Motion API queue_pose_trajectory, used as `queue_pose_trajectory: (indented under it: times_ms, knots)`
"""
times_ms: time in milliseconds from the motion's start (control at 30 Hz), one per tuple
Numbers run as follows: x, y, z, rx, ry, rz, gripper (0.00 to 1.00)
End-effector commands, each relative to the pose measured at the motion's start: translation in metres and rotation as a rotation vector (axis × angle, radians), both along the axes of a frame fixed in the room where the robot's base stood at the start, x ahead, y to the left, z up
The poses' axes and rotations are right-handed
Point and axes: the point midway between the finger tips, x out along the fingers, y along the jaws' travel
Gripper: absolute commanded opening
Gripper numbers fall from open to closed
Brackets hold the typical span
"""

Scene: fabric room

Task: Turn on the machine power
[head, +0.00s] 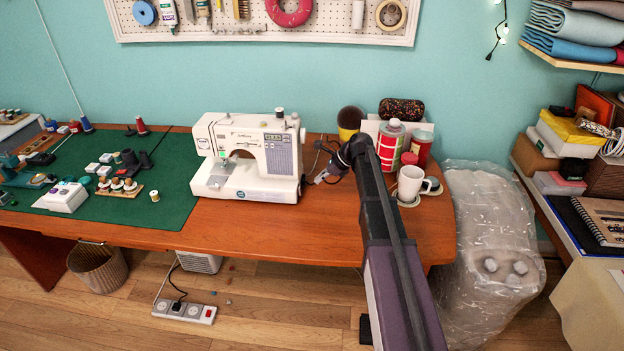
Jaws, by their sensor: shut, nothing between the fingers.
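The white sewing machine (243,150) stands on the wooden table (330,228), partly over the green mat (182,190). Its right side faces my gripper, and no power switch can be made out there. My arm reaches in from the lower right, and my gripper (320,179) is just right of the machine's lower right side. The gripper is small in the picture and looks shut, with nothing seen in it. Whether its tip touches the machine cannot be told.
A white mug (409,184), a red-striped bottle (390,145) and a red can (421,147) stand close right of my arm. Thread spools (141,126) and small parts cover the mat at left. A power strip (184,310) lies on the floor.

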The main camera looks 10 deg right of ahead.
Motion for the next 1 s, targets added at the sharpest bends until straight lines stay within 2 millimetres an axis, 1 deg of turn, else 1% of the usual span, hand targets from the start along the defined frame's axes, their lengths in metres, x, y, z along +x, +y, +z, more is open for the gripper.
queue_pose_trajectory:
  times_ms: [33, 600, 800, 1000]
  knots:
    - [-0.001, -0.003, 0.009, 0.000, 0.000, -0.001, 0.00]
    - [-0.010, -0.033, 0.052, 0.000, 0.000, 0.000, 0.00]
    - [-0.012, -0.039, 0.060, 0.000, 0.001, 0.002, 0.00]
    - [-0.013, -0.040, 0.061, 0.000, 0.001, 0.002, 0.00]
